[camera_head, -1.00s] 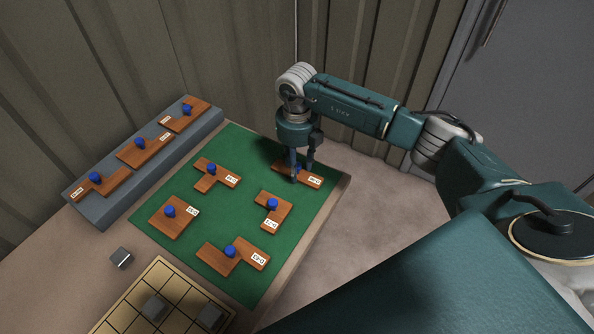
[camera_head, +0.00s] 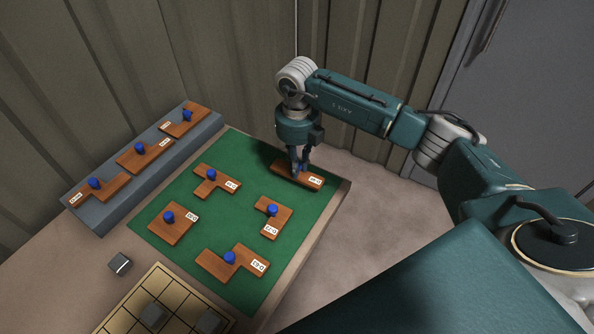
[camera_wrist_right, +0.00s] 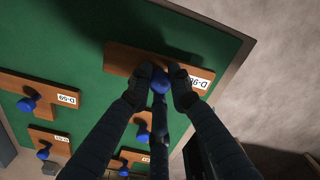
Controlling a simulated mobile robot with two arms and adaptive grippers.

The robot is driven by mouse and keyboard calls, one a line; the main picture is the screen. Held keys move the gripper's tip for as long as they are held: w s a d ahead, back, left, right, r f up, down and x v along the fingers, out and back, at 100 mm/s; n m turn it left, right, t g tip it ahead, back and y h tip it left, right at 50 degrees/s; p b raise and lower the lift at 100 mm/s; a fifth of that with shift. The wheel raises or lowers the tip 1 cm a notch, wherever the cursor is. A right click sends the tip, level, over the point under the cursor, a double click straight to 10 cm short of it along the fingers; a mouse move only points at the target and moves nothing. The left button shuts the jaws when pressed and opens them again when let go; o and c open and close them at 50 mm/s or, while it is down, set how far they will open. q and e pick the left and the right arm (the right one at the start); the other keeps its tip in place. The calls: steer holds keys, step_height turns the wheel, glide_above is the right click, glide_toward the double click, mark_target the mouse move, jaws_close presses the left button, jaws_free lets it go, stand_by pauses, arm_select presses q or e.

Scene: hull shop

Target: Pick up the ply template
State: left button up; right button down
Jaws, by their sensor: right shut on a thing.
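The ply templates are brown wooden pieces with blue knobs and white labels. One long template (camera_head: 310,181) lies at the far right corner of the green mat (camera_head: 215,265). My right gripper (camera_head: 299,168) is over it, shut on its blue knob. In the right wrist view, the fingertips (camera_wrist_right: 160,88) close on both sides of the blue knob, and the template (camera_wrist_right: 125,60) shows its label "D-96", partly covered by a finger. I cannot tell whether the template is clear of the mat. My left gripper is not in view.
Several other templates lie on the mat, including a T-shaped one (camera_head: 215,185) and a square one (camera_head: 168,230). Three more rest on a grey raised block (camera_head: 100,212).

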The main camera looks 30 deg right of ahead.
step_height(320, 180, up, 18)
steer(key=b, duration=0.2)
steer(key=shift+f, duration=0.25)
